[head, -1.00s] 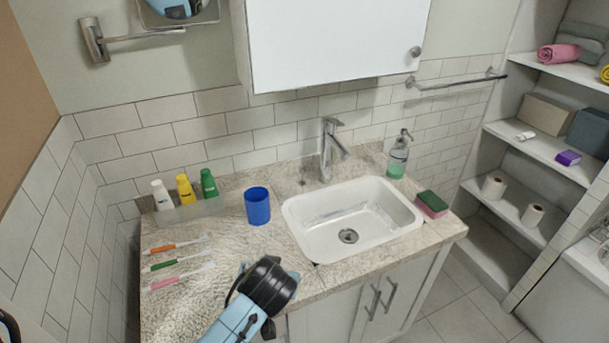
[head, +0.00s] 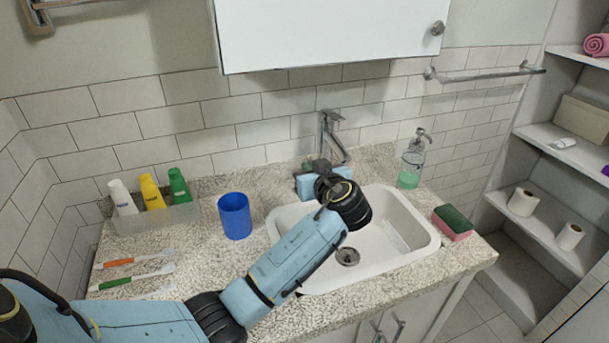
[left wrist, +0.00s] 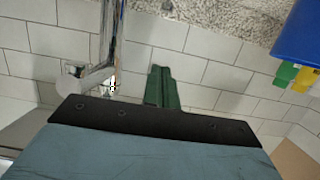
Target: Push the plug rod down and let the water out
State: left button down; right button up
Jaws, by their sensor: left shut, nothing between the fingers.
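The white sink basin (head: 425,232) is set in the speckled counter, with a round drain plug (head: 347,256) at its bottom. A chrome faucet (head: 330,135) stands behind it and also shows in the left wrist view (left wrist: 110,45). My left gripper (head: 308,161) is behind the basin, just left of the faucet, with its body over the basin's back edge. In the left wrist view its green fingers (left wrist: 161,72) are together and empty. I cannot clearly pick out the plug rod; the gripper may hide it. I cannot tell the water level. My right gripper is out of view.
A blue cup (head: 235,216) stands left of the basin. Bottles in a clear tray (head: 160,219) and toothbrushes (head: 133,260) are further left. A soap dispenser (head: 412,165) and sponge (head: 454,222) are to the right. The wall cabinet (head: 330,35) hangs above.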

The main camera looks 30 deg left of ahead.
pick_arm(q)
jog(key=w+a+f, duration=0.3)
jog(key=w+a+f+b, duration=0.1)
jog(key=w+a+f, duration=0.2)
jog(key=a, duration=0.1)
jog(key=shift+w+a+f, duration=0.2)
jog(key=shift+f, duration=0.15)
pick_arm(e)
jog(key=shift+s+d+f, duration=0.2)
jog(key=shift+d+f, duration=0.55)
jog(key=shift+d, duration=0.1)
